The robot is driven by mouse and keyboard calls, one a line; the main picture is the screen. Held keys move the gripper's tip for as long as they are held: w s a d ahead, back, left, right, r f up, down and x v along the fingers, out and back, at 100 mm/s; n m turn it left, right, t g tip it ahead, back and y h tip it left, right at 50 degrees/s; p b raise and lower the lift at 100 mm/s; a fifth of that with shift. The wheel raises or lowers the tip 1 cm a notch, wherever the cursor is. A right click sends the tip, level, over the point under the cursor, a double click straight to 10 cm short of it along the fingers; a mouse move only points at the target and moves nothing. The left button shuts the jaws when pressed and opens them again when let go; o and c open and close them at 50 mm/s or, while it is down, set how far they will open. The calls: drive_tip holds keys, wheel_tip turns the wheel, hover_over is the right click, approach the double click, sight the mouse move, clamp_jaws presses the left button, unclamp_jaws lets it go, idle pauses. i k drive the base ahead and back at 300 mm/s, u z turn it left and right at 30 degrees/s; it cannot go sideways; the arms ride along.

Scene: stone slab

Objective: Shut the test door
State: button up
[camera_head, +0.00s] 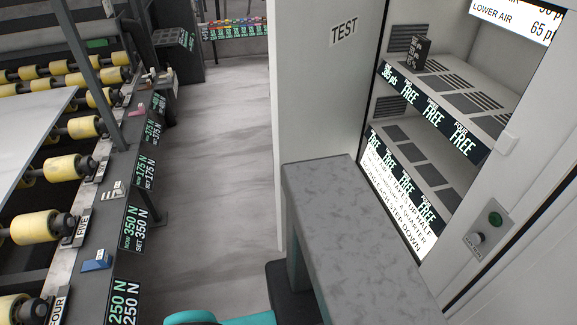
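The test door (312,95) is a tall pale panel with a "TEST" label, in the upper middle of the head view. It stands open at the left of a lit cabinet (440,100), whose shelves are exposed. A grey mottled slab-like block (355,225) in front hides the door's lower right part. My gripper is not in view. A teal rounded part (225,321) shows at the bottom edge; I cannot tell what it belongs to.
The cabinet has two slotted shelves with "FREE" labels; a small dark block (413,52) stands on the upper one. A control plate (488,230) with a green button is at right. A roller conveyor (60,168) runs along the left. Grey floor (215,160) between is clear.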

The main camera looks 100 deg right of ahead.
sight(322, 53)
drive_tip(key=z, duration=0.7)
drive_tip(key=k, duration=0.6)
drive_tip(key=z, duration=0.05)
drive_tip(key=i, duration=0.6)
drive_tip(key=z, duration=0.05)
